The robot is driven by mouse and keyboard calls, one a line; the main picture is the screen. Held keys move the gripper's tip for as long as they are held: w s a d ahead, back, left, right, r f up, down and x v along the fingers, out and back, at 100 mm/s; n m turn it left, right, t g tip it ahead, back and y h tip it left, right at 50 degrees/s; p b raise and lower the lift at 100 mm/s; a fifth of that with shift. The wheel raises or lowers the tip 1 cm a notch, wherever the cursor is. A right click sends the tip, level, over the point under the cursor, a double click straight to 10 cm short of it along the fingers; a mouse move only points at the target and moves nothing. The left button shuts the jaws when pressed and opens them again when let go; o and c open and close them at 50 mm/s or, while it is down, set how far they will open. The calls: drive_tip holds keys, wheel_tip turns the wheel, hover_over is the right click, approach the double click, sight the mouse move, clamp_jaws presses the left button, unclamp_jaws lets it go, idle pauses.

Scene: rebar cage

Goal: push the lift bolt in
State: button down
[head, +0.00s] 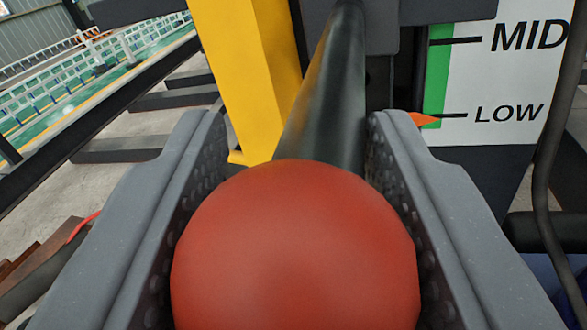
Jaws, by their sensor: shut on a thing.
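A large red ball-shaped knob (296,250) fills the lower middle of the head view. A dark round bar (325,95) runs from behind the knob up and away between my fingers. My gripper (290,135) has one grey finger on each side of the knob, with dimpled inner pads, and is shut on it. No part that I can clearly name as the lift bolt shows; the knob hides what lies under it.
A yellow post (240,70) stands just left of the bar. A white scale plate (500,80) reads MID and LOW, and its orange pointer (424,120) is at LOW. A dark cable (545,190) hangs at the right. Dark beams (110,150) and white railings (75,85) lie at the left.

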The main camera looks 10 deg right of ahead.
drive_tip(key=c, duration=1.1)
unclamp_jaws()
drive_tip(key=shift+d+r, duration=0.1)
drive_tip(key=shift+o, duration=1)
drive_tip(key=shift+w, duration=0.2)
drive_tip(key=shift+s, duration=0.15)
drive_tip(key=shift+s+a, duration=0.2)
drive_tip(key=shift+s, duration=0.25)
drive_tip(key=v, duration=1.2)
drive_tip(key=shift+s+p, duration=0.3)
drive_tip(key=shift+p, duration=0.1)
